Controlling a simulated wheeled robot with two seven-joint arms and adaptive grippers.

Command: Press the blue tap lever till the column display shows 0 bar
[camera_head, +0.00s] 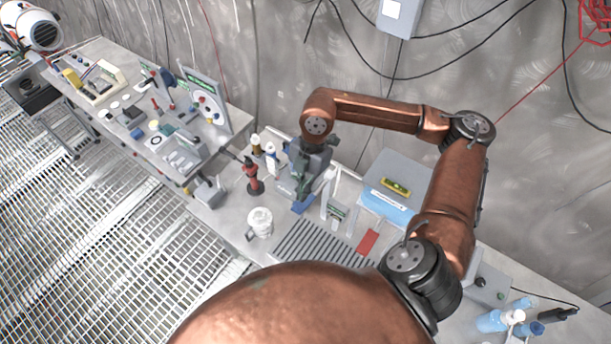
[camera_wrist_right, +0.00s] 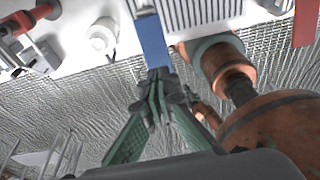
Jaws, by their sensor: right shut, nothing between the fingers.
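The blue tap lever (camera_head: 302,206) shows just below my right gripper (camera_head: 303,190) in the head view, above the bench. In the right wrist view the lever (camera_wrist_right: 152,40) is a flat blue bar, with its near end at the shut fingertips (camera_wrist_right: 160,80). The fingertips look at or very close to the lever; I cannot tell whether they touch. My right gripper is shut and holds nothing. The tap body is mostly hidden behind the gripper. A small panel on an upright (camera_head: 337,211) stands right of the lever; no reading is legible. My left gripper is out of view.
A white mug (camera_head: 260,220) and a red-and-black stand (camera_head: 252,176) are left of the lever. A slatted grate (camera_head: 310,246) lies in front. A red block (camera_head: 370,241) and grey-blue box (camera_head: 398,172) are to the right. Bottles (camera_head: 270,155) stand behind.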

